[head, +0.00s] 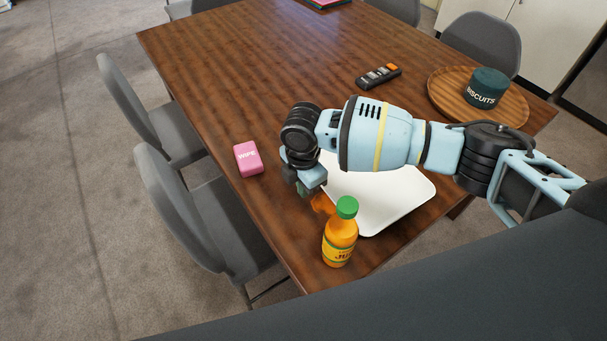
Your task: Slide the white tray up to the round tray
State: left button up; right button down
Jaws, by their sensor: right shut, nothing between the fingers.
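The white tray (398,201) lies flat on the wooden table near its front edge. My right arm crosses over it and hides its far part. The round wooden tray (446,103) lies at the table's right side, apart from the white tray, with a dark green biscuits tin (486,88) on it. My right gripper (308,190) is shut and empty, pointing down at the white tray's left side. I cannot tell whether it touches the tray. My left gripper is not in view.
An orange juice bottle (340,240) with a green cap stands by the white tray's front left. A pink wipes pack (247,159) lies left of my gripper. Grey chairs surround the wooden table (230,70), whose far left is clear.

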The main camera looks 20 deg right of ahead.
aim_at(316, 195)
notch_tip(316, 195, down, 4)
jog(key=shift+s+r, duration=0.1)
jog(key=shift+r, duration=0.15)
jog(key=shift+w+d+r, duration=0.15)
jog(key=shift+w+d, duration=0.15)
jog(key=shift+d, duration=0.3)
jog(key=shift+w+d+r, duration=0.1)
jog(key=shift+w+d, duration=0.15)
jog(key=shift+d, duration=0.3)
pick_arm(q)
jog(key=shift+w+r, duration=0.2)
pick_arm(e)
jog(key=shift+w+d+f, duration=0.1)
jog(key=shift+w+d, duration=0.1)
jog(key=shift+d, duration=0.55)
